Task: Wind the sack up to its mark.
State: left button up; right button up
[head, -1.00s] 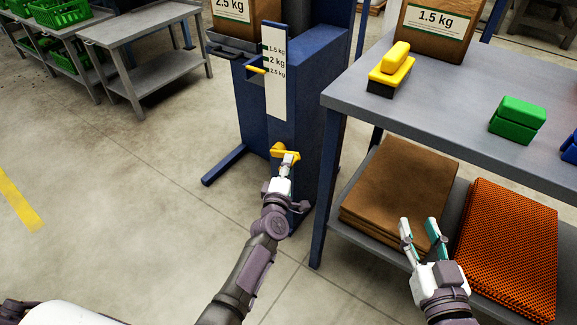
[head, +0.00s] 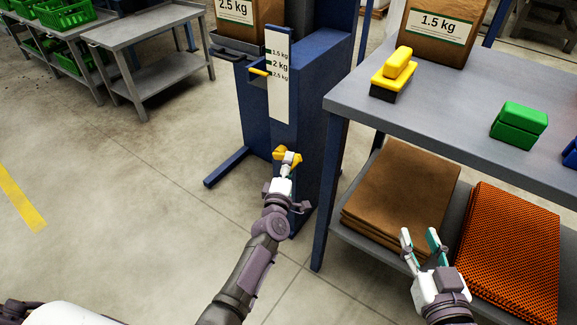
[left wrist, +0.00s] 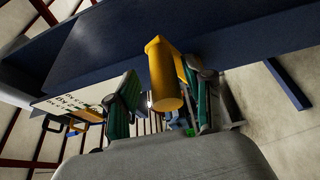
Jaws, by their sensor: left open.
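The paper sack labelled 2.5 kg (head: 247,14) sits on the platform (head: 232,47) of a blue winding stand (head: 318,110). A white scale (head: 279,98) on its front carries marks for 1.5, 2 and 2.5 kg. A yellow pointer (head: 257,72) lies beside the lowest mark, about level with 2.5 kg. Low on the stand is a yellow crank (head: 281,154). My left gripper (head: 290,160) is at it. In the left wrist view its open fingers stand on either side of the yellow crank grip (left wrist: 165,80). My right gripper (head: 421,245) is open and empty by the bench's lower shelf.
A grey bench (head: 455,95) at the right holds a 1.5 kg sack (head: 437,30), a yellow-handled block (head: 394,75) and a green block (head: 519,125). Brown sacks (head: 405,185) and orange net sacks (head: 510,250) lie on its lower shelf. Floor left of the stand is clear.

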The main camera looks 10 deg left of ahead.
pick_arm(q)
jog(key=shift+s+d+f, duration=0.1)
jog(key=shift+s+f, duration=0.05)
jog(key=shift+s, duration=0.1)
jog(key=s, duration=1.1)
jog(key=shift+s+d, duration=0.2)
jog(key=shift+s, duration=0.05)
